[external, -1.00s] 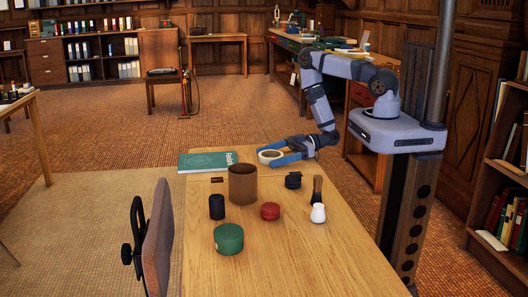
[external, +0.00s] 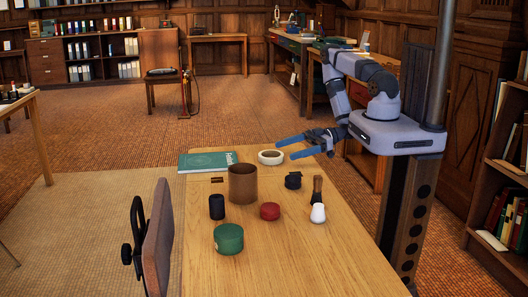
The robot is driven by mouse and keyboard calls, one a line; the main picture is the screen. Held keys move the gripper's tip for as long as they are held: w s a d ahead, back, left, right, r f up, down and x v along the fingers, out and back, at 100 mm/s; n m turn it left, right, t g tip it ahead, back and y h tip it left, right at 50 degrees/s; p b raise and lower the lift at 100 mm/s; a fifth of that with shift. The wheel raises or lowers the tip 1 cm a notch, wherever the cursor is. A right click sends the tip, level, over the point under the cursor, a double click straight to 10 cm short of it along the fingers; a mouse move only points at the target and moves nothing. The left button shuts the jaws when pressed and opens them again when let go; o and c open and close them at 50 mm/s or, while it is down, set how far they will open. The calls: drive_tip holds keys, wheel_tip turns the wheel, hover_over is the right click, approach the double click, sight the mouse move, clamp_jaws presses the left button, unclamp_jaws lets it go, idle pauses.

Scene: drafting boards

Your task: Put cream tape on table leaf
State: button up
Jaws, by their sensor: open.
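The cream tape (external: 270,157), a pale roll with a dark inside, lies flat near the far end of the wooden table leaf (external: 290,245). My gripper (external: 284,149), with blue fingers, is open and empty. It is just to the right of the tape, above the table's far right part, with its fingers pointing left.
A green book (external: 207,162) lies left of the tape. A brown cup (external: 242,184), black cylinder (external: 217,206), green round tin (external: 228,239), red tin (external: 270,211), small black object (external: 293,180) and white-tipped brush (external: 318,212) stand nearer. The front right is clear.

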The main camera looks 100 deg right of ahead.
drive_tip(key=shift+v, duration=2.1)
drive_tip(key=w+d+r+n+g+p, duration=0.1)
drive_tip(key=n, duration=0.1)
drive_tip(key=w+d+r+n+g+p, duration=0.1)
drive_tip(key=w+p, duration=0.1)
drive_tip(key=w+d+r+n+g+p, duration=0.1)
drive_tip(key=d+n, duration=0.1)
drive_tip(key=shift+w+d+r+n+p, duration=0.1)
drive_tip(key=shift+w+r+n+p, duration=0.2)
drive_tip(key=shift+w+p, duration=0.1)
drive_tip(key=w+d+g, duration=0.1)
drive_tip(key=d+g+h, duration=0.1)
drive_tip(key=g, duration=0.1)
drive_tip(key=shift+w+f+p, duration=0.3)
drive_tip(key=shift+w+p, duration=0.1)
drive_tip(key=shift+w+d+r+m+g+h+p, duration=0.4)
drive_tip(key=shift+d+r+m+g+h+p, duration=0.15)
drive_tip(key=shift+g+h, duration=0.45)
drive_tip(key=s+a+r+m+g+p, duration=0.2)
drive_tip(key=s+a+r+m+g, duration=0.1)
drive_tip(key=a+r, duration=0.5)
drive_tip(key=s+a+r+m+g+p, duration=0.2)
drive_tip(key=s+a+r+m+g, duration=0.2)
drive_tip(key=s+a+r, duration=0.3)
drive_tip(key=s+a, duration=0.1)
drive_tip(key=a, duration=0.2)
drive_tip(key=shift+r+g+h+p, duration=0.3)
drive_tip(key=shift+r+g+p, duration=0.05)
drive_tip(key=shift+g, duration=0.05)
